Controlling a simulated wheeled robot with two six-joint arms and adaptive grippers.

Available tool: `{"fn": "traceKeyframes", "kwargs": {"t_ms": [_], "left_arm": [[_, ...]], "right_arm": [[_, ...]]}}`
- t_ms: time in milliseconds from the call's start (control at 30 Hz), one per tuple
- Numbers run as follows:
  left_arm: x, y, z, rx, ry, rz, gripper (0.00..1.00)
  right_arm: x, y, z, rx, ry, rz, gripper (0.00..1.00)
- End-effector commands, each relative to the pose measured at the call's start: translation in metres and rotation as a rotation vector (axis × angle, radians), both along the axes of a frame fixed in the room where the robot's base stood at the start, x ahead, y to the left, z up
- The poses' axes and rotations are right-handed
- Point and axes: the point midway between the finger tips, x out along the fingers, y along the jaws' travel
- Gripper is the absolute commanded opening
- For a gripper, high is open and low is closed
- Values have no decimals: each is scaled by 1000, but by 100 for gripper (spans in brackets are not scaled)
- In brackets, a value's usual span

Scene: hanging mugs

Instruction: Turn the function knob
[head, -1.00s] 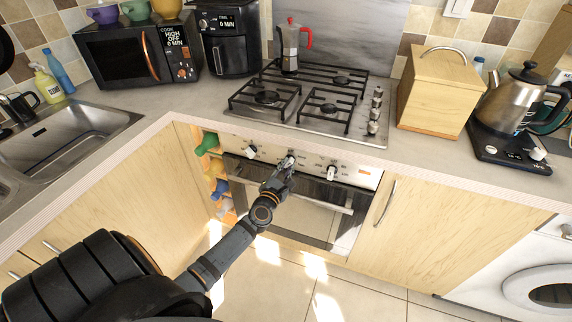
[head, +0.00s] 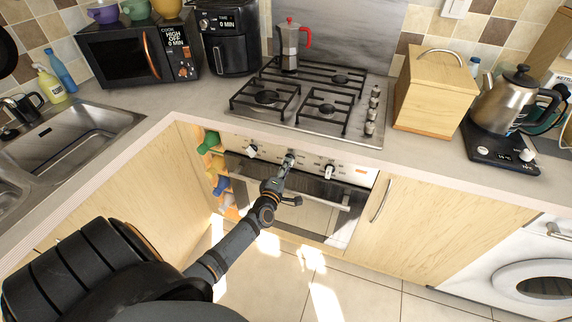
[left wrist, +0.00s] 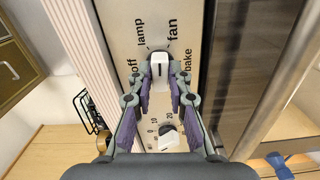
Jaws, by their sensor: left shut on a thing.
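The function knob (left wrist: 158,65) is a white knob on the oven's pale control panel, ringed by the words off, lamp, fan and bake in the left wrist view. My left gripper (left wrist: 159,72) has a finger on each side of it and is shut on it. The knob's white front points up towards the space between lamp and fan; the exact setting is hard to tell. In the head view my left gripper (head: 288,164) reaches the middle knob of the panel and largely hides it. My right gripper is out of view.
A numbered knob (left wrist: 172,135) sits behind the fingers in the left wrist view. In the head view, knobs stand left (head: 250,151) and right (head: 329,171) of my gripper. The oven handle (head: 325,196) runs below the panel. The gas hob (head: 345,125) is above.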

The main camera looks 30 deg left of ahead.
Motion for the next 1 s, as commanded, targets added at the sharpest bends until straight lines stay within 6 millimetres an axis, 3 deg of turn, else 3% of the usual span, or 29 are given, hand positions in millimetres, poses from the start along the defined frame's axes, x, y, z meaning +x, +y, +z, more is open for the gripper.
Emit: {"fn": "traceKeyframes", "kwargs": {"t_ms": [1000], "left_arm": [[-1, 1, -2, 934, 230, -2, 0]], "right_arm": [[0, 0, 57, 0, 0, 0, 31]]}}
